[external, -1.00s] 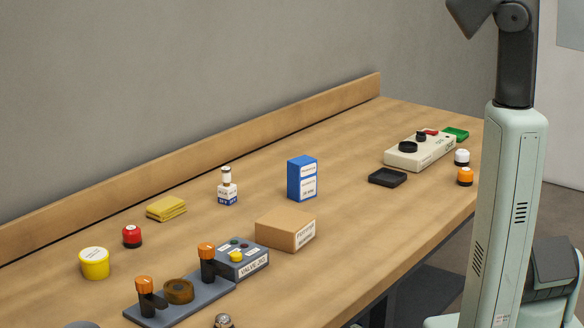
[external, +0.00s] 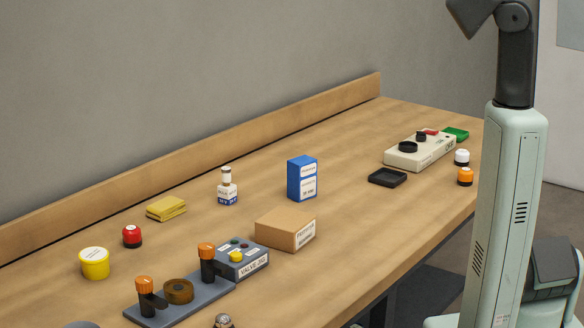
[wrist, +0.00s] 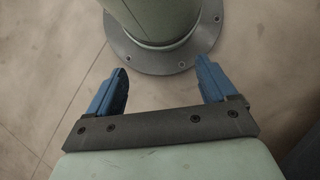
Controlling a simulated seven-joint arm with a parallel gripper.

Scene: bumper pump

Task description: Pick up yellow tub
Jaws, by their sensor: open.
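The yellow tub (external: 94,264) with a white lid stands upright on the left part of the wooden table in the external view. My gripper (wrist: 162,83) shows in the wrist view, with its two blue fingers spread apart and nothing between them. Below it are the floor and my round base flange. The gripper is out of the external view, and the tub is not in the wrist view, so the two are well apart.
Near the tub are a red button (external: 132,236), yellow sponges (external: 166,208) and a grey valve fixture (external: 180,305) with orange-topped posts. A cardboard box (external: 285,229), blue box (external: 302,178) and white bottle (external: 227,186) stand mid-table. A wooden ledge (external: 200,160) runs along the back.

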